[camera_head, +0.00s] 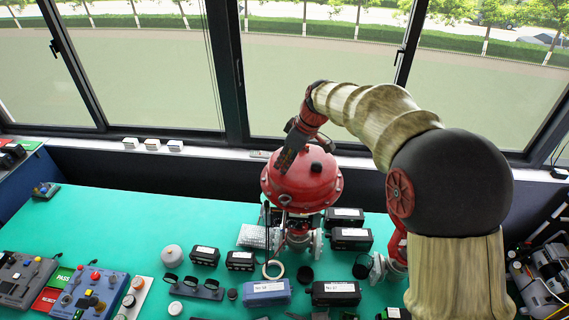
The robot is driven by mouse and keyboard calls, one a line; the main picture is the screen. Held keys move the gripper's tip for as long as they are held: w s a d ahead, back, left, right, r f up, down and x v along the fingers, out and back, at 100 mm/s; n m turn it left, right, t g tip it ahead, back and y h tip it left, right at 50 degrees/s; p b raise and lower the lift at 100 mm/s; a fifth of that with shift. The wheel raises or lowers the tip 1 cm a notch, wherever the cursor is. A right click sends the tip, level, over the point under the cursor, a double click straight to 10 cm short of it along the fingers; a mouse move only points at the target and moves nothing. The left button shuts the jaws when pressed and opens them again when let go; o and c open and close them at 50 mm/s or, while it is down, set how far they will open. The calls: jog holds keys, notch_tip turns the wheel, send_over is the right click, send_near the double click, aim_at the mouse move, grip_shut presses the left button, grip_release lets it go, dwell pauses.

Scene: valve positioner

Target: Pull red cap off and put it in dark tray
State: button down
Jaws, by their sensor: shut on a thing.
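My gripper (286,160) is dark. It points down and left in front of the red domed valve actuator (325,190). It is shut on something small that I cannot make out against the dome. I cannot pick out a separate red cap; the fingers and the red dome behind them make that spot unclear. A black knob (317,167) sits on top of the dome, right of the fingers. I cannot tell for sure which dark item is the dark tray; a dark labelled box (335,300) lies on the green bench (110,222) in front of the valve.
Other labelled dark boxes (351,246) stand right of the valve. A blue box (266,299), small black boxes (205,251) and a pale ring (273,270) lie in front. Control panels (90,292) are at the left. The bench's back left is mostly clear; windows rise behind.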

jog(key=shift+r+p, duration=0.3)
jog(key=shift+r, duration=0.45)
dwell(0.8)
jog(key=shift+r+p, duration=0.85)
jog(key=shift+r, duration=1.15)
